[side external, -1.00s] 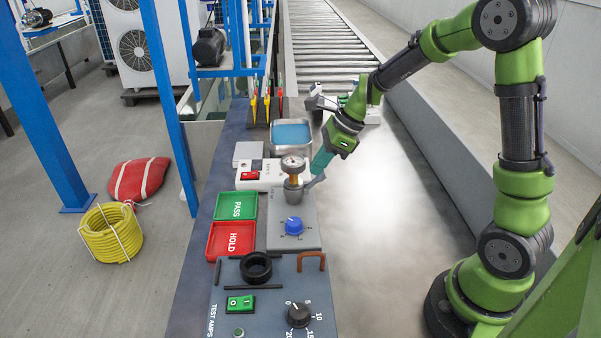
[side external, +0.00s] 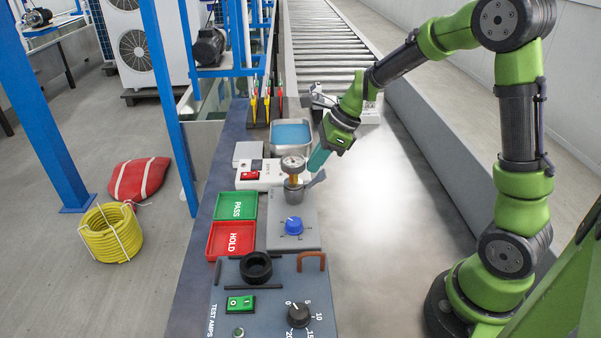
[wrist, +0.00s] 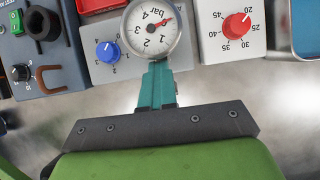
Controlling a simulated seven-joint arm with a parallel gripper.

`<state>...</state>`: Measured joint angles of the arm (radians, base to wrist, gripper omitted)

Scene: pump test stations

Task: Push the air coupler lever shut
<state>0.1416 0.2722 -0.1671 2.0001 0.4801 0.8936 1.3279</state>
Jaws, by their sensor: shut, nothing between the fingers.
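The air coupler (side external: 294,193) is a grey cup-like fitting on a grey box with a blue knob. A brass stem and a round pressure gauge (side external: 293,163) rise from it. A small grey lever (side external: 316,180) sticks out from the coupler, to the right and up. My gripper (side external: 314,167) has teal fingers, shut and empty, just above the lever beside the gauge; I cannot tell whether they touch the lever. In the wrist view the fingers (wrist: 157,66) end just under the gauge dial (wrist: 152,27), which hides the coupler; the lever cannot be made out there.
A green PASS tray (side external: 236,206) and a red HOLD tray (side external: 230,240) lie left of the box. The bench at right is clear.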

